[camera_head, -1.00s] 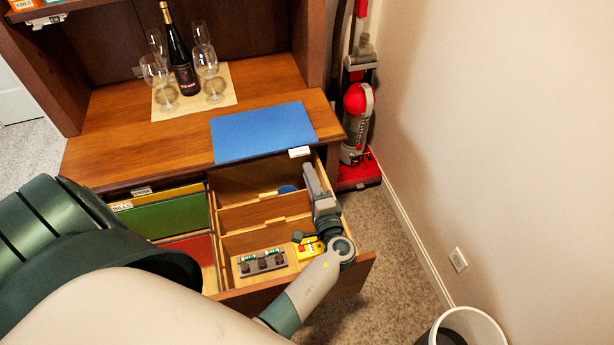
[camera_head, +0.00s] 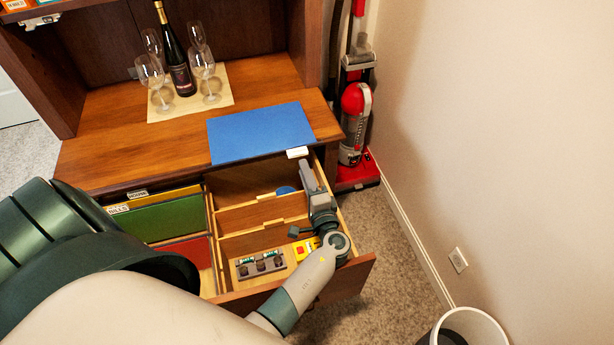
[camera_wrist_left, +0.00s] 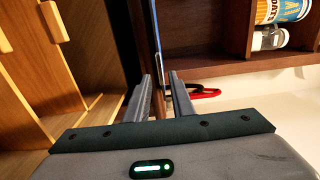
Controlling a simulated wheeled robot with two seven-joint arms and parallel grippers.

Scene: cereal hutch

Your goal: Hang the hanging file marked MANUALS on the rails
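A blue hanging file (camera_head: 262,132) lies flat on the wooden counter. Its white tab (camera_head: 297,152) is at the front right corner, by the counter's edge; the lettering is too small to read. My left gripper (camera_head: 304,166) is just in front of this tab, above the drawer's right side. In the left wrist view, its two fingers (camera_wrist_left: 164,92) stand apart, with a gap between them. The file's thin blue edge (camera_wrist_left: 156,38) shows beyond the gap; I see no finger clamped on it. My right gripper is out of view.
The open drawer (camera_head: 352,275) holds green (camera_head: 165,220) and red (camera_head: 190,252) files at left and wooden compartments with small items at right. A bottle (camera_head: 178,60) and several glasses stand behind the file. A red vacuum (camera_head: 354,120) and the wall are at right.

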